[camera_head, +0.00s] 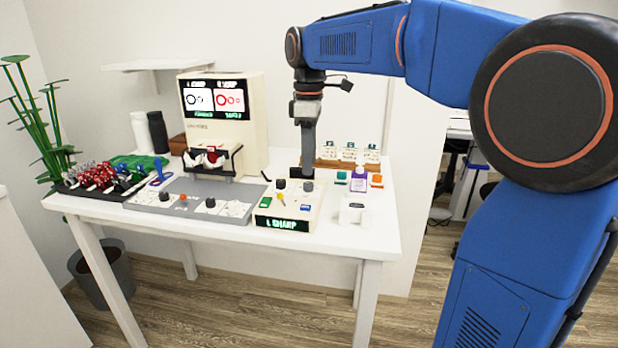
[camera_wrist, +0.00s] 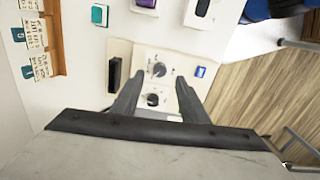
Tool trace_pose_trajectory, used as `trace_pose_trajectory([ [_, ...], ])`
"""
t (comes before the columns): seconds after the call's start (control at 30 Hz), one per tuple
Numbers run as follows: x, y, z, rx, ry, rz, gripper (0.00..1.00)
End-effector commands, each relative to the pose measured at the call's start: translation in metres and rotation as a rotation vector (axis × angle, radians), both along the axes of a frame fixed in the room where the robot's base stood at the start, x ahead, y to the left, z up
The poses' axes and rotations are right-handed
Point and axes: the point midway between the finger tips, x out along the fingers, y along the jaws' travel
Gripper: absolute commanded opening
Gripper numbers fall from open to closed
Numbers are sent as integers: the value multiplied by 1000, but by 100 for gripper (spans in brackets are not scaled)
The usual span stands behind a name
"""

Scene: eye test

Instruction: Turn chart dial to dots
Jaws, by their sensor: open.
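A cream control box (camera_head: 262,216) stands on the table with a lit front display reading "L SHARP". Its top carries a black dial (camera_head: 280,184) on the left and a grey dial (camera_head: 307,186) on the right. The wrist view shows the grey dial (camera_wrist: 159,69) and the black dial (camera_wrist: 153,100) too; their markings are too small to read. My gripper (camera_wrist: 158,80) is open and empty, pointing down over the box with its fingers apart on either side of the dials. In the head view my gripper (camera_head: 307,176) is just above the grey dial; contact cannot be told.
A cream eye-test machine (camera_head: 250,115) with a lit screen stands behind. A white device (camera_head: 353,210) and a purple bottle (camera_head: 358,184) stand to the right.

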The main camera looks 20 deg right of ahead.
Motion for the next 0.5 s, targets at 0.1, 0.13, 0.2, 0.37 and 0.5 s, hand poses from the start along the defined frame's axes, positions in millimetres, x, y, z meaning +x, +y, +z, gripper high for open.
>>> trace_pose_trajectory([
  [0.1, 0, 0, -20, 0, 1, 0, 40],
  [0.13, 0, 0, -25, 0, 1, 0, 40],
  [0.2, 0, 0, -34, 0, 1, 0, 40],
  [0.37, 0, 0, -49, 0, 0, 0, 40],
  [0.5, 0, 0, -55, 0, 0, 0, 40],
])
